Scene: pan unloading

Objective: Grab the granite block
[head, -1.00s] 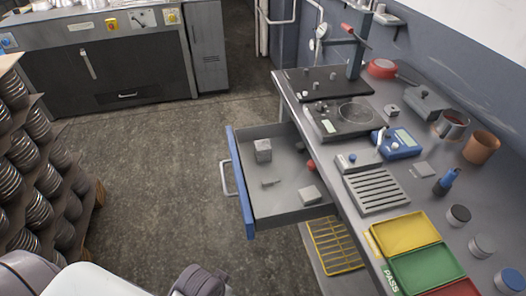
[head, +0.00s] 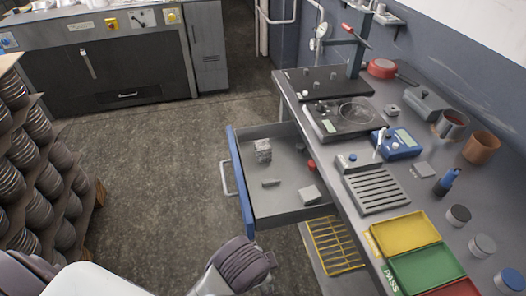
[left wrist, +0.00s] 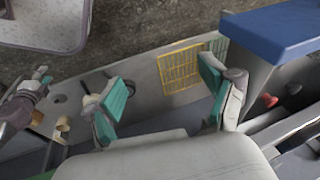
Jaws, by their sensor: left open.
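A speckled grey cube-like block, which looks like the granite block (head: 262,150), sits in the open drawer (head: 270,208) near its far left corner in the head view. My left gripper (left wrist: 160,88) is open and empty in the left wrist view, its teal pads wide apart. The blue drawer front (left wrist: 270,32) is beyond it at the upper right. The block is not visible in the left wrist view. What looks like part of my right gripper (left wrist: 38,82) shows at that view's left edge, too small to read. Neither gripper's fingers show in the head view.
The drawer also holds a flat grey block (head: 309,194), a small grey piece (head: 271,183) and a red item (head: 311,164). A blue front with a handle (head: 227,178) closes its left side. A yellow wire rack (head: 335,246) lies below.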

